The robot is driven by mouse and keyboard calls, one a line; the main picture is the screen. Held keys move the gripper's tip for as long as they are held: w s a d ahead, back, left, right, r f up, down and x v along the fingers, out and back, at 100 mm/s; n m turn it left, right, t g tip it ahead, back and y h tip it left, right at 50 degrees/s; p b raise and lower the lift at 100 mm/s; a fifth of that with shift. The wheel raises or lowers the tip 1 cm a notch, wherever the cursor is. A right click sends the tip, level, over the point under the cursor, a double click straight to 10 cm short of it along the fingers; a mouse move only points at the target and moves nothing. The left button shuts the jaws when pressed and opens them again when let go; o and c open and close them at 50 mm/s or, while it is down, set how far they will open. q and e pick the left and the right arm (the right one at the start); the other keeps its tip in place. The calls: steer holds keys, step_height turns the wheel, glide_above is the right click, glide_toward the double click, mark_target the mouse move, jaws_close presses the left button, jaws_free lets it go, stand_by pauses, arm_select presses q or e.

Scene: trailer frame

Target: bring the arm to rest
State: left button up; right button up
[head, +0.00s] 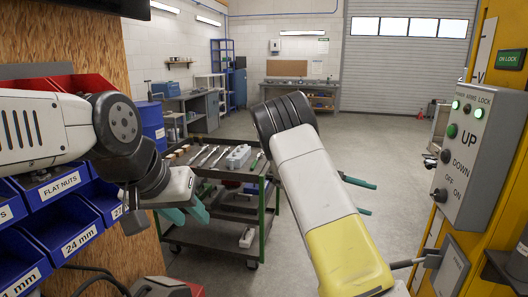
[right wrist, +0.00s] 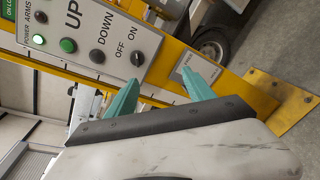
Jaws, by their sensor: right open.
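My right arm (head: 318,190) reaches forward across the middle of the head view. Its gripper (head: 370,198) shows two teal fingers beyond the arm, partly hidden by it. In the right wrist view this gripper (right wrist: 161,75) is open, with nothing between its fingers, and points toward the yellow post with the control panel behind. My left gripper (head: 190,214) hangs below the left wrist, in front of the tool cart. Its teal fingers look apart, and I see nothing held between them.
A green-framed tool cart (head: 214,214) with wrenches stands in the middle. Blue labelled bins (head: 72,224) are at the left. A grey control box (head: 471,150) is mounted on a yellow post (head: 504,155) at the right. The concrete floor (head: 390,145) behind is clear.

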steer(key=s+a+r+m+t+y, duration=0.2)
steer(key=s+a+r+t+y, duration=0.3)
steer(key=s+a+y, duration=0.3)
steer(key=s+a+r+m+t+y, duration=0.2)
steer(key=s+a+r+t+y, duration=0.3)
steer(key=s+y, duration=0.4)
steer(key=s+a+r, duration=0.1)
steer(key=s+a, duration=0.1)
steer(key=s, duration=0.5)
steer(key=shift+a+t+y, duration=0.3)
steer(key=shift+a, duration=0.05)
steer(key=shift+r, duration=0.1)
steer(key=shift+c, duration=0.4)
